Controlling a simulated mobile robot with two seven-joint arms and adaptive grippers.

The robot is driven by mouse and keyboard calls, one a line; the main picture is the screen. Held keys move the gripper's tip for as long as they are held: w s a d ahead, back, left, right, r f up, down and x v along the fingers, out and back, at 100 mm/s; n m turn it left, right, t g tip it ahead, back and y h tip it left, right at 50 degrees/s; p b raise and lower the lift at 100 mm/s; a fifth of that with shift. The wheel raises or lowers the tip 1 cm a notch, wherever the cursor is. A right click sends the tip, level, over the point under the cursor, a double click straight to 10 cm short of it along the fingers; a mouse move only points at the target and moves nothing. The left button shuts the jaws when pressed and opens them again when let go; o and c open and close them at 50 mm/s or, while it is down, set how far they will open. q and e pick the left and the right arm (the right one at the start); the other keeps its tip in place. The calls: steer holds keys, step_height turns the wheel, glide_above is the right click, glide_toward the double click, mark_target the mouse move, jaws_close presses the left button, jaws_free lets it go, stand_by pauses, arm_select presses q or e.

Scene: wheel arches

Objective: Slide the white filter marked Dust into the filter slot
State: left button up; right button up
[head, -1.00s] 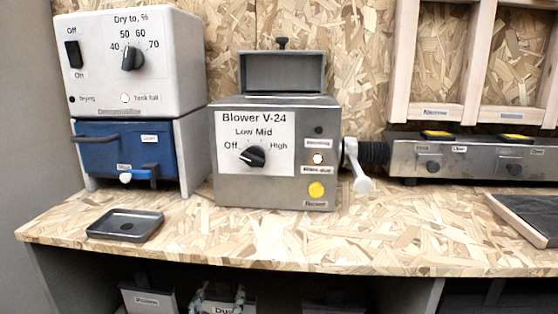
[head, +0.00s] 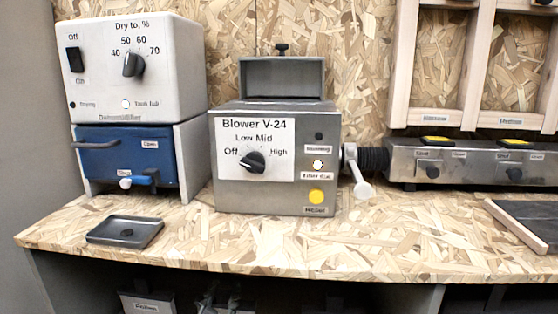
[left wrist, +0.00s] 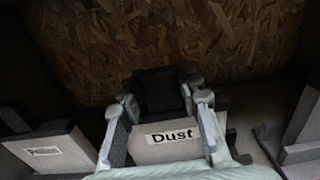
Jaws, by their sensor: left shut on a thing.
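The white filter marked Dust (left wrist: 168,143) stands on the shelf under the bench, its label facing the left wrist camera. My left gripper (left wrist: 160,95) is shut on its dark upper part (left wrist: 158,88), one finger on each side. In the head view my left gripper (head: 222,301) shows only dimly at the bottom edge, below the bench top. The blower (head: 270,160) stands on the bench with its lid (head: 282,77) raised. I cannot make out the slot inside its top. My right gripper is out of view.
Another filter, marked Pollen (head: 147,304), stands left of the Dust filter. The bench top (head: 270,245) overhangs the shelf. A dark tray (head: 125,231) lies on it at the left, near a dehumidifier (head: 135,68). The bench in front of the blower is clear.

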arm_select(q)
steer(key=shift+r+p, duration=2.8)
steer(key=shift+r, duration=0.05)
steer(key=shift+c, duration=0.2)
steer(key=shift+f, duration=0.1)
steer(key=shift+s, duration=0.2)
steer(key=s+b, duration=0.3)
steer(key=s, duration=1.2)
steer(key=shift+s+a+b, duration=0.3)
